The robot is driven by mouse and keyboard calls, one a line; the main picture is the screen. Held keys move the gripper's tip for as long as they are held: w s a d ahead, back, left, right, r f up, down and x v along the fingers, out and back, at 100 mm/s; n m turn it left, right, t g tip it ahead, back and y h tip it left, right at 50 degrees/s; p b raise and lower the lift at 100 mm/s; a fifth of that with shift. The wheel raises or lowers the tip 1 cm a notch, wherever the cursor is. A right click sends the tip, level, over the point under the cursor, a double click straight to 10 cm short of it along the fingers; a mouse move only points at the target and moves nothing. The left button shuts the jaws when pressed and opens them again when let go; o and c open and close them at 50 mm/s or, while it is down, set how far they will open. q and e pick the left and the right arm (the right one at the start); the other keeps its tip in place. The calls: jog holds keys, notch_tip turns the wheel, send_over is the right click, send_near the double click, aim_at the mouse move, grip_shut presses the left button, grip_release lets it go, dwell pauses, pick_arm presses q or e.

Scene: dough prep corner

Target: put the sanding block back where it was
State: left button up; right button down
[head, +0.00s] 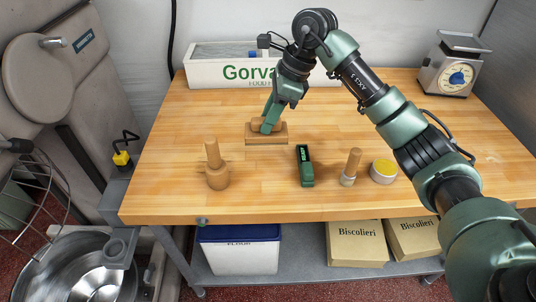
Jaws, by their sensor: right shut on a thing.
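The sanding block (280,139) is a wooden block with a raised grip on top, at the middle of the wooden bench top. My right gripper (267,126) reaches down onto it from behind and is shut on its upper part. The block looks level and at or very close to the bench surface; I cannot tell whether it touches. The fingers hide part of the grip. My left gripper is not in view.
In front on the bench (450,125) stand a wooden mallet-like tool (216,172), a dark green device (305,168), a wooden-handled brush (351,166) and a yellow-topped tin (383,171). A white crate (215,73) and a scale (453,68) stand at the back. Bench left of the block is clear.

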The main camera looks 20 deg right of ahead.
notch_tip(320, 180, down, 12)
jog(key=p, duration=0.2)
jog(key=shift+p, duration=0.3)
jog(key=shift+f, duration=0.25)
jog(key=shift+f, duration=0.1)
jog(key=shift+f, duration=0.15)
jog(key=c, duration=1.1)
grip_release()
